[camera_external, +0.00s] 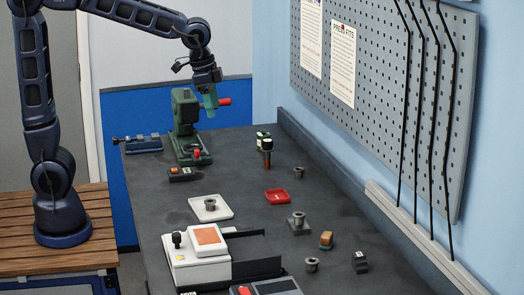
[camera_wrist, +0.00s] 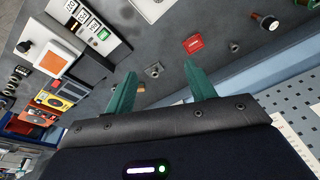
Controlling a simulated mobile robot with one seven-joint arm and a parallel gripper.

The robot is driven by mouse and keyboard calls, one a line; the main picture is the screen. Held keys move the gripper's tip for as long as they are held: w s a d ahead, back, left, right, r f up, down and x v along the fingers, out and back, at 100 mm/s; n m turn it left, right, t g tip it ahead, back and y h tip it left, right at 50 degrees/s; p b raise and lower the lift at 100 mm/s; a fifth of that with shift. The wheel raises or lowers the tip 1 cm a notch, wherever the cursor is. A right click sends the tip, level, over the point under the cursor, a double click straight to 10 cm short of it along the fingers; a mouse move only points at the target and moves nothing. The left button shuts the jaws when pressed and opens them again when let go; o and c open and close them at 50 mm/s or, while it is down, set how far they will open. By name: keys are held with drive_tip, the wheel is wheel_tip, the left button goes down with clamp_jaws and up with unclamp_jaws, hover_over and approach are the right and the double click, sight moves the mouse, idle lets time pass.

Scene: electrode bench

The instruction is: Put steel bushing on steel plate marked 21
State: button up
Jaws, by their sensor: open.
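My gripper (camera_external: 210,103) has green fingers and is raised over the far end of the bench, near the green press. In the wrist view its fingers (camera_wrist: 157,88) are spread with nothing held between them. A grey bushing (camera_external: 311,264) stands on the near part of the bench. Another grey round piece stands on a square steel base (camera_external: 299,230); this pair also shows in the wrist view (camera_wrist: 154,71). A third grey round piece (camera_external: 210,204) sits in a white tray (camera_external: 222,213). I cannot read the number 21 on any plate.
The green press (camera_external: 184,115) stands at the back. A red tray (camera_external: 277,196), a small wooden-coloured block (camera_external: 326,239) and a dark labelled block (camera_external: 360,262) lie to the right. A white machine (camera_external: 195,262) stands at the front left. The pegboard wall (camera_external: 380,90) bounds the right side.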

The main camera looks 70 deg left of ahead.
drive_tip(key=s+a+n+t, duration=0.1)
drive_tip(key=s+a+n, duration=0.1)
drive_tip(key=s, duration=1)
drive_tip(key=s+a+f+n+t, duration=0.1)
drive_tip(key=s+a, duration=0.4)
drive_tip(key=s, duration=0.7)
drive_tip(key=shift+s+a+n, duration=0.25)
drive_tip(key=shift+s+n, duration=0.05)
drive_tip(key=shift+n, duration=0.5)
